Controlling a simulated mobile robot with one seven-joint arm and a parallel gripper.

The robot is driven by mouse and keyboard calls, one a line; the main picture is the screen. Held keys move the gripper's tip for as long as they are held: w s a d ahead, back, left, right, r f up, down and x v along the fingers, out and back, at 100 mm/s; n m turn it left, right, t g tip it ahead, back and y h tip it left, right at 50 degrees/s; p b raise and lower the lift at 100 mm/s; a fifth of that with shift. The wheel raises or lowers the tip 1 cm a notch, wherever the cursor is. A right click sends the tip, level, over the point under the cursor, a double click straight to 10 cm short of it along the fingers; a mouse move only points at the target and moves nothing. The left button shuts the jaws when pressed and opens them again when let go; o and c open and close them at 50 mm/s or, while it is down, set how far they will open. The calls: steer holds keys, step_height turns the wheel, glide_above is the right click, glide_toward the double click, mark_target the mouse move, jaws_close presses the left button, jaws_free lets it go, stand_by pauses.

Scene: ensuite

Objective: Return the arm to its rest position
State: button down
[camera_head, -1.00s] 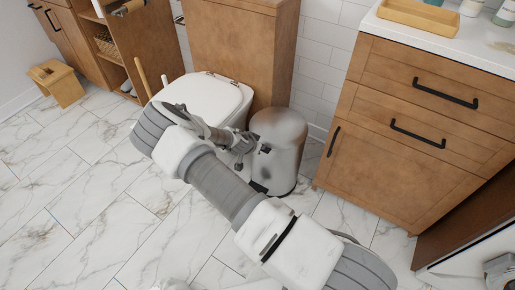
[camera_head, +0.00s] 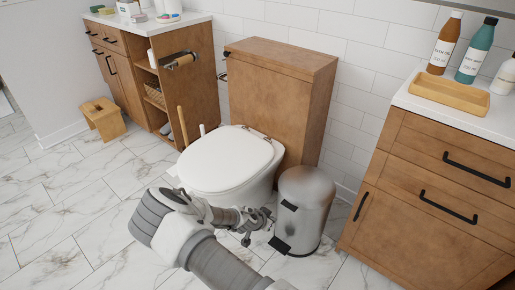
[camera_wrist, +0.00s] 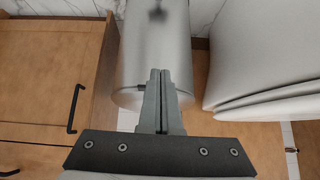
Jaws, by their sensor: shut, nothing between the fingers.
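My gripper (camera_head: 262,214) is at the end of my folded arm, low in the head view, in front of the toilet and the metal bin. In the wrist view my gripper (camera_wrist: 160,76) has its two fingers pressed together, with nothing between them. The fingers point toward the silver bin (camera_wrist: 140,45), which fills the space behind them. I cannot tell the exact gap between the fingertips and the bin.
The bin (camera_head: 306,205) stands between the white toilet (camera_head: 225,160) and a wooden cabinet (camera_head: 425,190) with black handles. A wooden tray (camera_head: 450,95) and bottles are on the counter. A small stool (camera_head: 103,120) stands at the left. Marble floor (camera_head: 70,215) is open at the left.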

steer(key=s+a+r+n+g+y, duration=0.1)
steer(key=s+r+y, duration=0.25)
steer(key=r, duration=1.25)
steer(key=s+a+r+n+g+y, duration=0.25)
steer(key=s+r, duration=0.25)
steer(key=r, duration=1.2)
steer(key=s+d+r+n+t, duration=0.2)
steer(key=s+d+r+n, duration=0.1)
steer(key=s+r, duration=0.6)
steer(key=s+d+r+n+t, duration=0.1)
steer(key=s+d+r+n, duration=0.25)
steer(key=s+r, duration=0.6)
step_height(320, 180, up, 22)
steer(key=s+p, duration=0.2)
steer(key=p, duration=2.2)
steer(key=shift+f+m+p, duration=0.25)
steer(key=shift+m+p, duration=0.15)
